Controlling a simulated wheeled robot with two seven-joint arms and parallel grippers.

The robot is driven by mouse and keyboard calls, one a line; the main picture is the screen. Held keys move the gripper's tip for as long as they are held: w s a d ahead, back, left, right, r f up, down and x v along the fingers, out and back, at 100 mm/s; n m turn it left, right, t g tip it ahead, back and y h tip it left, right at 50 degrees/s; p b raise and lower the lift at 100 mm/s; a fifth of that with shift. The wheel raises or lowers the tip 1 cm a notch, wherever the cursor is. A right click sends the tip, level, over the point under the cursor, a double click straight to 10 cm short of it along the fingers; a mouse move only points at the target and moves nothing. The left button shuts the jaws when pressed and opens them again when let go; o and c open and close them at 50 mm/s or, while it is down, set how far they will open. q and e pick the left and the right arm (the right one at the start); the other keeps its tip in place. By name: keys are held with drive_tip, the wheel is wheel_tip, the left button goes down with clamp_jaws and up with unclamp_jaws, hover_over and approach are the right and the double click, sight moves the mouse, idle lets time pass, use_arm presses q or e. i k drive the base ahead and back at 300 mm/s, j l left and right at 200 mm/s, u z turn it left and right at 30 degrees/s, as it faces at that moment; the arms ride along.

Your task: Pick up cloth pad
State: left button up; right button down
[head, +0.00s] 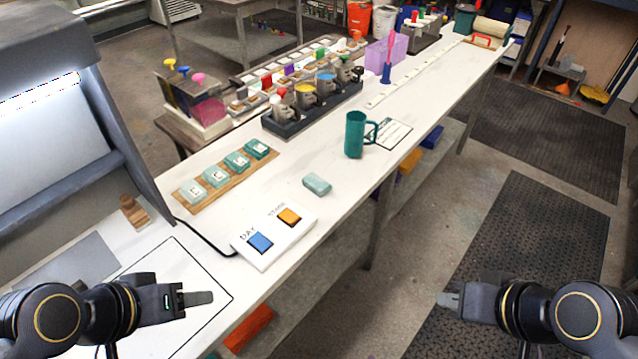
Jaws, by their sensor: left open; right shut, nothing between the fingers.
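A small pale teal block (317,184), which looks like the cloth pad, lies alone on the white bench top, right of the wooden board and behind the button panel. Several similar teal pads with pale labels sit in a row on the wooden board (183,199). My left gripper (198,298) is open and empty over the near left of the bench, well short of the loose block. My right gripper (450,300) is shut and empty, out over the floor past the bench's right edge. Neither gripper touches anything.
A white panel (295,247) with blue and orange buttons lies at the bench's front edge. A teal mug (355,135) stands behind the loose block, beside a white card (389,134). A dark rack (312,112) of bottles stands farther back. A grey booth (50,110) rises at left.

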sight(313, 182)
drive_tip(key=i+l+u, duration=0.2)
drive_tip(key=u, duration=0.3)
drive_tip(key=i+l+u, duration=0.2)
drive_tip(key=u, duration=0.3)
drive_tip(key=i+l+u, duration=0.1)
drive_tip(key=l+u, duration=0.4)
drive_tip(key=j, duration=0.1)
